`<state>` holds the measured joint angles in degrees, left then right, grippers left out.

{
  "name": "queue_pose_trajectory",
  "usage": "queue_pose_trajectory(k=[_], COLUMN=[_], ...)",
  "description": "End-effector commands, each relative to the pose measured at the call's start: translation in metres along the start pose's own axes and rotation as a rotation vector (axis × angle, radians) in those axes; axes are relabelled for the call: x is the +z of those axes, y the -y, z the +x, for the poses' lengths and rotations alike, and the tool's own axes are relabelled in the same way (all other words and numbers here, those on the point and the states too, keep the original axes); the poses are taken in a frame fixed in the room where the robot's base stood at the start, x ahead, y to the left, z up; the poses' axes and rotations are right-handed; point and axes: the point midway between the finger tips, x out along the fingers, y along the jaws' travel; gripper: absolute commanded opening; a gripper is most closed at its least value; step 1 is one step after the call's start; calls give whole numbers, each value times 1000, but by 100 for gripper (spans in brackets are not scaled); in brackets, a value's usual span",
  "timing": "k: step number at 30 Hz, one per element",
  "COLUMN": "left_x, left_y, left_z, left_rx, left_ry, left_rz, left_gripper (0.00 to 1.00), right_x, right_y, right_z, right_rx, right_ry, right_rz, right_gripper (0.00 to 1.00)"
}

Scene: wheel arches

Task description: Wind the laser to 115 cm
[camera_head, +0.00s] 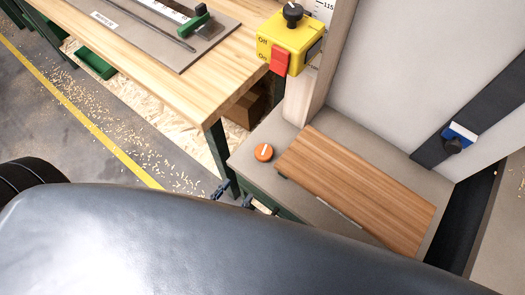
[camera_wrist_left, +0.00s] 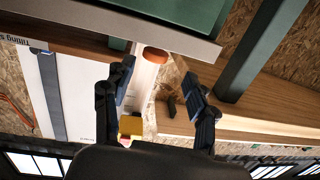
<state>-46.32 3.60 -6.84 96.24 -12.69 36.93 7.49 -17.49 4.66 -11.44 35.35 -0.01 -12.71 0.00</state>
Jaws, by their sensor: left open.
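The laser looks to be the yellow box (camera_head: 290,42) with a black knob on top and a red Off/On switch, mounted on a post beside a white scale (camera_head: 324,10) marked 115. Where its pointer stands is too small to read. A yellow block, likely the same box, shows in the left wrist view (camera_wrist_left: 131,126). An orange round knob (camera_head: 263,152) with a pale line sits on the grey bench top. My left gripper (camera_head: 235,195) is open and empty at the bench's near edge, apart from the knob. In the left wrist view an orange round end (camera_wrist_left: 155,54) appears beyond and between its open fingers (camera_wrist_left: 160,72).
A brown slatted wooden board (camera_head: 355,190) lies on the grey bench (camera_head: 243,160), right of the orange knob. A wooden workbench (camera_head: 185,85) with a grey mat stands at upper left. A dark strap with a blue-white piece (camera_head: 460,133) crosses the pale panel.

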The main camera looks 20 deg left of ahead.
Motion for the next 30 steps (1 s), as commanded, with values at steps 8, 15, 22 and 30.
queue_pose_trajectory(k=[8, 15, 22, 30], left_x=[-25, -29, -30, -30], left_y=[-1, -1, -2, -2], left_z=[16, 65, 110, 135], left_rx=[5, 5, 5, 5], left_ry=[-68, -68, -65, -61], left_rz=[5, 4, 5, 4], left_gripper=[57, 57, 57, 57], right_x=[-1, -6, -9, -9], right_y=[0, 0, -1, 1], right_z=[-1, -10, -16, -18], right_rx=[0, 0, 0, -1], right_ry=[-2, -9, -12, -12], right_rz=[0, 0, 0, 0], right_gripper=[40, 40, 40, 40])
